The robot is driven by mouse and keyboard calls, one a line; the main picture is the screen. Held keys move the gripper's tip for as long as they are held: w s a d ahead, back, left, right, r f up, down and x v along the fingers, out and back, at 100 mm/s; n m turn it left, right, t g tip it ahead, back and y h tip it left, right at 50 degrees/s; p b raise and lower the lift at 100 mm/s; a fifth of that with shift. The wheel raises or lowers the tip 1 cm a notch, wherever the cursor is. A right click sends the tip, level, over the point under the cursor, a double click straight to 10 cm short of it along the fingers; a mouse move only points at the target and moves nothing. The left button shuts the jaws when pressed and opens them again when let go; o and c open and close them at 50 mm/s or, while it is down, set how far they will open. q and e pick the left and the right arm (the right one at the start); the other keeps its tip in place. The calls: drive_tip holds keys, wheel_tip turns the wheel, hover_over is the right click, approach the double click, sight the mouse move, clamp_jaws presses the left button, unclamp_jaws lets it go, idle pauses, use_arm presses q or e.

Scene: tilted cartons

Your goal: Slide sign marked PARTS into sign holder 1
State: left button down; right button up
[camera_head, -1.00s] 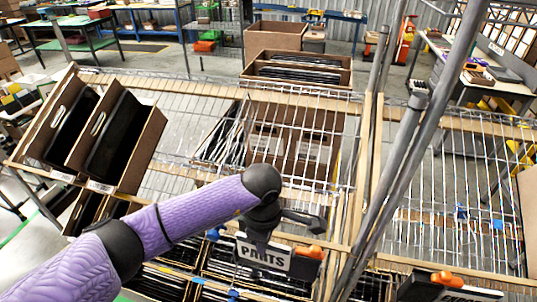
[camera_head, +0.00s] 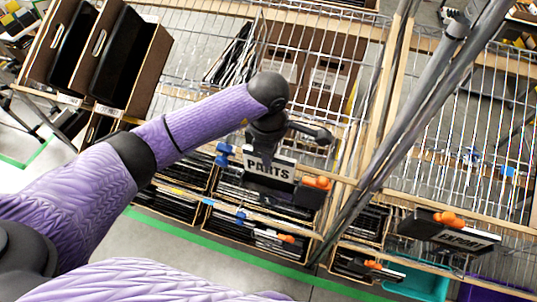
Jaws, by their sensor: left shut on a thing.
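The sign marked PARTS (camera_head: 269,166) is a small white plate with black letters, hanging tilted near the middle of the head view. My left gripper (camera_head: 268,147) is shut on it from above, with my purple-sleeved arm coming in from the left. A dark holder with an orange clip (camera_head: 316,183) is just right of and below the sign. I cannot tell whether the sign touches it. A second dark holder with an orange clip (camera_head: 447,219) is at the lower right, with a sign marked EXPORT (camera_head: 467,239). Which holder is number 1 is not legible. My right gripper is not in view.
A tilted wire shelf rack (camera_head: 325,110) holds brown cartons (camera_head: 125,62) at the upper left and more cartons below. A blue clip (camera_head: 224,153) sits left of the sign. A grey slanted post (camera_head: 420,125) stands right of it. A teal bin (camera_head: 418,280) is lower right.

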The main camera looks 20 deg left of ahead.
sight(269, 175)
use_arm(q)
drive_tip(key=shift+f, duration=0.45)
drive_tip(key=shift+w+r, duration=0.1)
drive_tip(key=shift+f+b, duration=0.5)
drive_tip(key=shift+f, duration=0.2)
wheel_tip(269, 175, down, 4)
drive_tip(key=b, duration=0.4)
drive_tip(key=shift+f, duration=0.15)
drive_tip(key=shift+f+b, duration=0.3)
drive_tip(key=shift+f, duration=0.1)
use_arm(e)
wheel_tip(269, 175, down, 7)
use_arm(q)
drive_tip(key=shift+f+b, duration=0.35)
drive_tip(key=shift+b, duration=0.05)
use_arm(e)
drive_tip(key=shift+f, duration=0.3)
use_arm(q)
drive_tip(key=c, duration=0.6)
unclamp_jaws()
